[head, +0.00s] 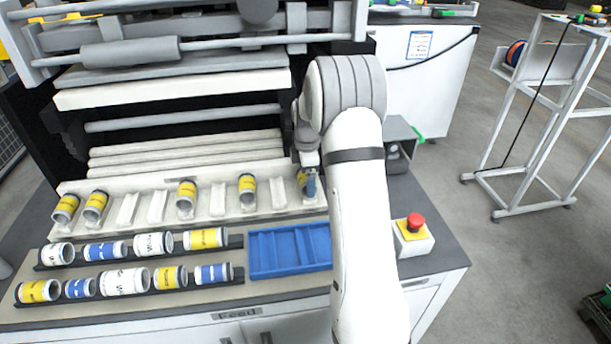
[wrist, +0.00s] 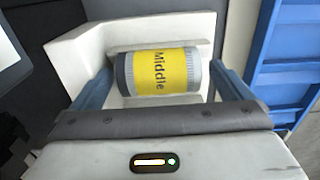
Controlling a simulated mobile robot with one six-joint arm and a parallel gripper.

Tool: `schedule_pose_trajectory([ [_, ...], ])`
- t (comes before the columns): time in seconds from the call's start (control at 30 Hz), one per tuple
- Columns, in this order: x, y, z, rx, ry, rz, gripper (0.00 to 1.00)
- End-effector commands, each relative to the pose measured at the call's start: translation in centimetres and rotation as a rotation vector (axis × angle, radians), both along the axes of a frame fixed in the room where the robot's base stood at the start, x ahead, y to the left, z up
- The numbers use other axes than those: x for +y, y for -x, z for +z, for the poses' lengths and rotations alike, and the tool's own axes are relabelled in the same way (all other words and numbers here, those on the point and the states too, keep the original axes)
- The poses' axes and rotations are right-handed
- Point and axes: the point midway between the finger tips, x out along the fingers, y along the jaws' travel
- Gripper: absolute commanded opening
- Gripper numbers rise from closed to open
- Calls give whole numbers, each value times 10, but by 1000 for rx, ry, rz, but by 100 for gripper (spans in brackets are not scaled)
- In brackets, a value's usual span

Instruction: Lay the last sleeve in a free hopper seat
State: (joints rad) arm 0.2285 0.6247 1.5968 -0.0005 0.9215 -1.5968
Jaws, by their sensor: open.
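A yellow sleeve with grey ends, labelled "Middle" (wrist: 160,72), lies in a white seat at the right end of the hopper (head: 240,222). It shows partly behind my gripper in the head view (head: 302,178). My gripper (wrist: 163,92) is open, with one blue finger on each side of that sleeve. In the head view my gripper (head: 310,178) is over the right-end seat, mostly hidden by my arm. Other yellow sleeves sit in hopper seats at the left (head: 66,207), centre (head: 186,194) and right of centre (head: 247,188). Several seats between them are empty.
The blue tray (head: 250,257) right of the racks looks empty. Two dark racks hold white, blue and yellow sleeves, such as a white one (head: 125,281). A red emergency button (head: 415,222) stands on the right. White rollers (head: 185,143) lie behind the hopper.

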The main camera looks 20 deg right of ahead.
Motion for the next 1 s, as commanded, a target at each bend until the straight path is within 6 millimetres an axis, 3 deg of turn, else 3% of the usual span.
schedule_pose_trajectory([
  [0.33, 0, -1, 5, -4, 1, 1, 100],
  [0.7, 0, -1, 64, -7, 1, 0, 100],
  [1.0, 0, 0, 89, -2, 0, 0, 100],
])
